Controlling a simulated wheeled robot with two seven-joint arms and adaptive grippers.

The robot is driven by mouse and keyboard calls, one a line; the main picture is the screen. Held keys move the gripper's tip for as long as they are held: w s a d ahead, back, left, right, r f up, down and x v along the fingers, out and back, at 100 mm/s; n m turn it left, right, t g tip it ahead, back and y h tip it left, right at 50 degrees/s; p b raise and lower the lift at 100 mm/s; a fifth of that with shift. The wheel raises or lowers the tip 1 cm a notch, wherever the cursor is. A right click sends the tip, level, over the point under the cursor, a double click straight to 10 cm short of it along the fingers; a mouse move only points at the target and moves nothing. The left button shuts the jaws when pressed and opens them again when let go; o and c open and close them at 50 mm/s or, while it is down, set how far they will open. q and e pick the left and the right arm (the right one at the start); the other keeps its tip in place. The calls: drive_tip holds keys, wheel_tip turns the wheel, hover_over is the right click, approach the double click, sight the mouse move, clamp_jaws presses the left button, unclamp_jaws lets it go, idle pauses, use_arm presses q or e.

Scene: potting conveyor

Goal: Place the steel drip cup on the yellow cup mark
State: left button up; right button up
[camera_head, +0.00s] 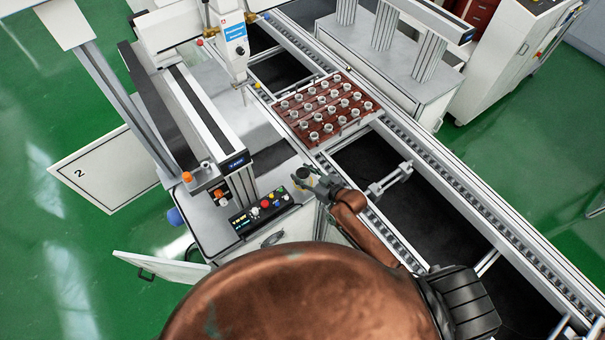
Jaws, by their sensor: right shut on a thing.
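My right gripper (306,179) is at the right front corner of the potting machine's grey table, next to the conveyor. It is shut on a small, dark, round-topped thing, the steel drip cup (303,172), which looks upright. The gripper hides part of the cup, and I cannot tell whether the cup's base touches the table. A small yellowish patch shows by the fingers, but I cannot make out the yellow cup mark clearly. My left gripper is not in view.
A button panel (263,208) lies left of the gripper. A red-brown tray (350,132) of small round parts sits on the conveyor (440,165) behind. The dispensing head (235,50) hangs above the machine. An open cabinet door (160,267) stands at lower left.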

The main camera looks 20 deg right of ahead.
drive_tip(key=shift+f, duration=0.2)
drive_tip(key=shift+f, duration=0.15)
drive_tip(key=o, duration=1.4)
drive_tip(key=shift+c, duration=0.2)
drive_tip(key=b+v, duration=0.1)
drive_tip(key=v, duration=1.1)
